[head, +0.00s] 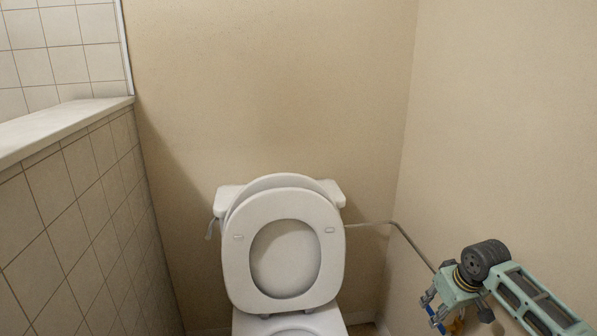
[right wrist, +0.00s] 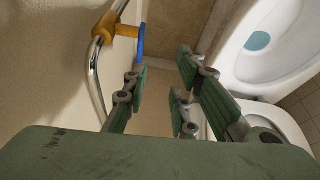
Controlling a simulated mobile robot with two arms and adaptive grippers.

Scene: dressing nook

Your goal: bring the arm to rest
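My right gripper (head: 440,312) hangs at the lower right of the head view, close to the right wall and to the right of the white toilet (head: 283,250). In the right wrist view my right gripper (right wrist: 162,72) has its green fingers spread, with nothing between them. The toilet also shows in the right wrist view (right wrist: 235,72), to the right of the fingers. My left gripper is in neither view.
A metal pipe with a brass-coloured fitting (right wrist: 118,27) and a blue part (right wrist: 140,42) is at the left of the right wrist view, just beyond the left finger. A tiled half wall (head: 75,235) stands at the left of the head view.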

